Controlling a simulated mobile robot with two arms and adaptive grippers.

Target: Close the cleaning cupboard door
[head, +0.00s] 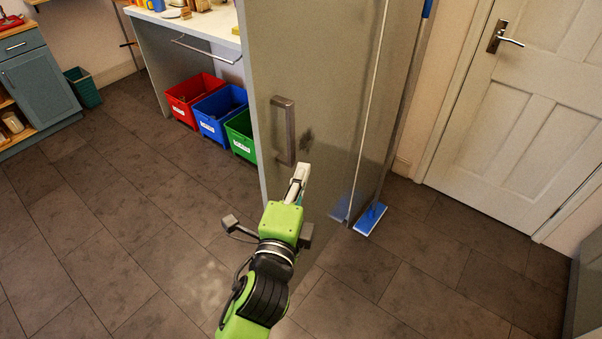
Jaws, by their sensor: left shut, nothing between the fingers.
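The cleaning cupboard door (340,80) is a tall, glossy grey-beige panel in the middle of the head view. Its upright metal bar handle (284,130) is near the left edge. Whether the door stands ajar or flush cannot be told; no cupboard interior shows. My left gripper (302,172) is shut and empty, in front of the door just below and right of the handle's lower end. I cannot tell whether its tips touch the panel. A dark smudge-like shadow shows on the panel above the tips. My right gripper is not in view.
A blue-headed mop (370,218) stands at the door's right. A white room door (520,110) is further right. Red (188,97), blue (216,111) and green (240,134) bins sit under a counter (205,25) on the left. The tiled floor in front is clear.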

